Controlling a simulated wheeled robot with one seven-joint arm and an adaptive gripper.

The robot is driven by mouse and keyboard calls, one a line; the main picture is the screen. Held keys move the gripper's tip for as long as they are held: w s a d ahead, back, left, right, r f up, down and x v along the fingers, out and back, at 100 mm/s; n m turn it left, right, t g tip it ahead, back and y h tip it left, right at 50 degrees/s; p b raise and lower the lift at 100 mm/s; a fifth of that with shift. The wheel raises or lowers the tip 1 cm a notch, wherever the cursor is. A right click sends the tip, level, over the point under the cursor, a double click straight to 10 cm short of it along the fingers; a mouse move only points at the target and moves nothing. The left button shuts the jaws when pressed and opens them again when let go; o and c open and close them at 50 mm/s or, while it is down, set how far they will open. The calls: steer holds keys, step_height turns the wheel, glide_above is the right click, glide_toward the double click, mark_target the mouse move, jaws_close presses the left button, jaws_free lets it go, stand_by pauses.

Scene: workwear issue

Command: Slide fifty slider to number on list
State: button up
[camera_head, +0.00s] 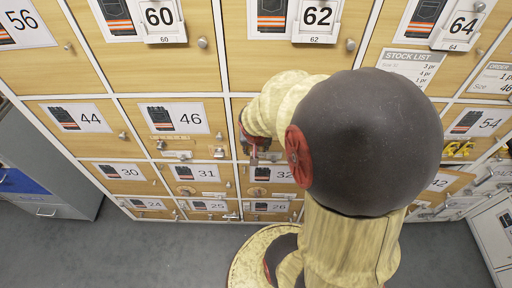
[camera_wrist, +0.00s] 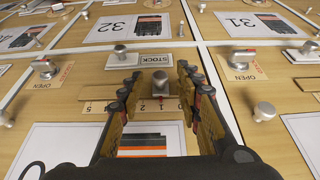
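In the wrist view a slider knob (camera_wrist: 160,80), a small grey metal post, stands on a scale strip (camera_wrist: 97,107) with printed numbers, seen upside down. A "5" is at the left; "2" and "1" show near the knob. My gripper (camera_wrist: 162,92) is open, one finger on each side of the knob, with visible gaps. In the head view my gripper (camera_head: 254,150) is at the locker between 46 and 54, mostly hidden by my arm. A stock list (camera_head: 412,65) hangs upper right; its size lines are too small to read surely.
Lockers 46 (camera_head: 190,119), 31 (camera_head: 207,173) and 54 (camera_head: 488,123) surround the spot. An order sheet (camera_head: 493,78) is at the right. Grey floor (camera_head: 150,250) lies clear in front.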

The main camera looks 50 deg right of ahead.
steer(key=v, duration=1.1)
steer(key=shift+a+r, duration=0.15)
steer(key=shift+r, duration=0.2)
steer(key=shift+s, duration=0.15)
